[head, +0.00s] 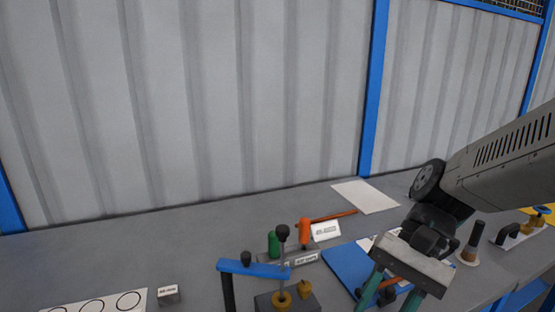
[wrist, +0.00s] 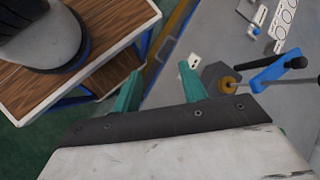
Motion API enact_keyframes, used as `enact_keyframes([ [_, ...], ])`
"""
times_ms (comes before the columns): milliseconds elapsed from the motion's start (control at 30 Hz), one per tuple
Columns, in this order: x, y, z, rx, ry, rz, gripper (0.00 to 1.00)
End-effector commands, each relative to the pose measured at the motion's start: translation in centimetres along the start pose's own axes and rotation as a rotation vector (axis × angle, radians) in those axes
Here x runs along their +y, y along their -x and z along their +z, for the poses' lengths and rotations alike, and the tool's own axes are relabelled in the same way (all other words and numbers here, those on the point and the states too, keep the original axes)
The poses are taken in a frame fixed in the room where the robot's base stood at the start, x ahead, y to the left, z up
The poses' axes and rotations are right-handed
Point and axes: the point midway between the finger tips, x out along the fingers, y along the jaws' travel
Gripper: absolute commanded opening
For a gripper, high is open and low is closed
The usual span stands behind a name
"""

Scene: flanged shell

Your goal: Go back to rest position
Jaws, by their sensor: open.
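My gripper (head: 388,300) is at the lower right of the head view, over or in front of the blue mat. Its two teal fingers are spread apart. In the wrist view, the gripper (wrist: 158,78) shows its fingers apart with nothing between them. The arm reaches in from the right. The fingertips are cut off or hidden in the head view, so their height above the bench is unclear.
A fixture with a blue bar (head: 252,269) stands left of my gripper. Orange and green-handled tools (head: 304,232) and a blue mat (head: 345,264) are close by. The grey bench (head: 120,252) is mostly clear at left. A wood-topped surface (wrist: 98,45) shows in the wrist view.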

Motion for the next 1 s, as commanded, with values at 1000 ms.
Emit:
enact_keyframes([
  [1000,10.0,6.7,5.0,0.637,0.415,0.444,0.43],
])
